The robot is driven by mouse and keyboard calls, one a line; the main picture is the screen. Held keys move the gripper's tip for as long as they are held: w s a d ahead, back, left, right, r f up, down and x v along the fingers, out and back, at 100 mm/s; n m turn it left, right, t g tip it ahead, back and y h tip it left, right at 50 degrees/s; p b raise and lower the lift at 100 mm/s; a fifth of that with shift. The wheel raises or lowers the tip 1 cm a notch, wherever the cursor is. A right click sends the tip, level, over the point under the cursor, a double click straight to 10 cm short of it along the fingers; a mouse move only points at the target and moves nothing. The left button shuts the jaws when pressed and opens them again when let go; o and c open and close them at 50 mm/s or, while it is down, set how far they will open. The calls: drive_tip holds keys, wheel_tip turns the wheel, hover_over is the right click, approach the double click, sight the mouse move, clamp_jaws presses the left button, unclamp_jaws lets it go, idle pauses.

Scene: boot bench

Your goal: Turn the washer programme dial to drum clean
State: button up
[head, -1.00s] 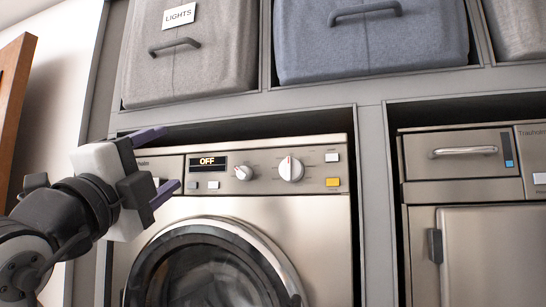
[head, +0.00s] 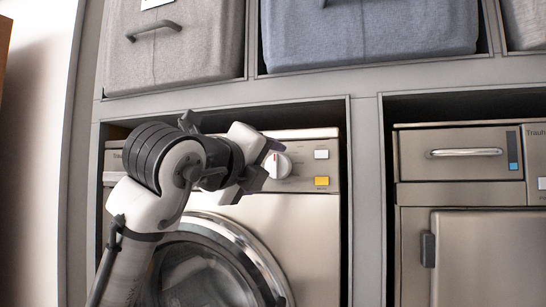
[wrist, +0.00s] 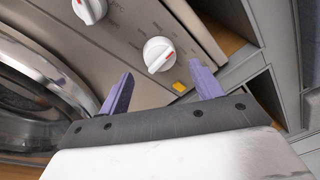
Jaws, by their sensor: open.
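The washer (head: 300,212) stands in the left bay, brushed metal with a round glass door. Its larger white dial with a red mark (head: 278,165) sits on the control panel, just right of my gripper (head: 268,160) in the head view. In the wrist view this dial (wrist: 159,54) lies ahead of and between the two purple fingers of my gripper (wrist: 162,92), apart from them. The gripper is open and empty. A smaller white dial (wrist: 90,10) shows at the top of the wrist view. In the head view my arm hides the display and the smaller dial.
A yellow button (head: 322,181) and a white button (head: 321,154) sit right of the dial. The grey cabinet frame (head: 365,200) surrounds the washer. A second appliance (head: 460,215) stands to the right, with fabric bins (head: 370,35) above.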

sight(274, 168)
drive_tip(key=shift+p+x, duration=0.45)
drive_tip(key=shift+x, duration=1.5)
drive_tip(key=c, duration=1)
